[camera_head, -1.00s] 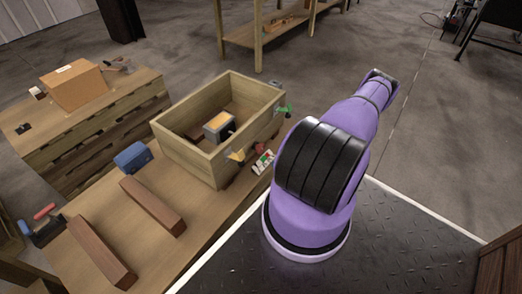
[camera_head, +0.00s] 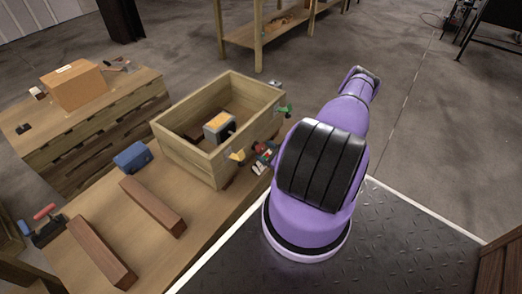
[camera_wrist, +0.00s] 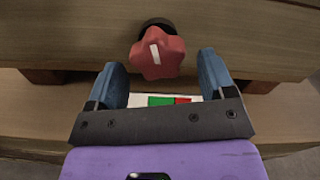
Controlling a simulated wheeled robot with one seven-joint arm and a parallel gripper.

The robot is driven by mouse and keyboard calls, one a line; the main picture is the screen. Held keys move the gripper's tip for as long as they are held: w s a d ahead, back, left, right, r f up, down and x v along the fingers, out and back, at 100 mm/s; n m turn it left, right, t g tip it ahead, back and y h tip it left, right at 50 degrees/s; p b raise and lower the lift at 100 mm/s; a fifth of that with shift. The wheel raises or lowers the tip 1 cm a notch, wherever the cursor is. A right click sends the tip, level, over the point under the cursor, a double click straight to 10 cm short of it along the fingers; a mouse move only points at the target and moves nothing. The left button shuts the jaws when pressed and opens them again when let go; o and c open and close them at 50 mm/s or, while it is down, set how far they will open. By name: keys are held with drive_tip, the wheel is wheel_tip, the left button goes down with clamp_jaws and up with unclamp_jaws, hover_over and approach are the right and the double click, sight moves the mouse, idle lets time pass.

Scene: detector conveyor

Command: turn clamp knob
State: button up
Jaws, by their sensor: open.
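The red lobed clamp knob (camera_wrist: 168,55) with a white stripe shows at the upper middle of the wrist view, on a dark round mount against a wooden wall. My gripper (camera_wrist: 160,66) is open in the wrist view, its two blue fingers on either side of the knob with a gap each side. The white stripe is tilted slightly from upright. In the head view the red knob (camera_head: 261,149) is small, by the near wall of the wooden box (camera_head: 185,160). My arm hides much of the gripper there.
A label with green and red patches (camera_wrist: 170,100) lies below the knob. A yellow handle (camera_head: 237,155) and a green handle (camera_head: 284,108) flank it on the box. Wooden bars (camera_head: 152,206) and a blue block (camera_head: 132,157) lie on the bench.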

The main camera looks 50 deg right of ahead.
drive_tip(key=shift+w+a, duration=0.1)
drive_tip(key=shift+w, duration=1.05)
drive_tip(key=c, duration=0.9)
drive_tip(key=shift+m, duration=0.4)
drive_tip(key=m, duration=0.3)
drive_tip(key=shift+a+m, duration=0.15)
drive_tip(key=shift+m, duration=0.25)
drive_tip(key=m, duration=0.4)
drive_tip(key=shift+a+m, duration=0.15)
drive_tip(key=shift+m, duration=0.15)
drive_tip(key=m, duration=0.4)
drive_tip(key=shift+a+r, duration=0.1)
drive_tip(key=shift+m, duration=1.7)
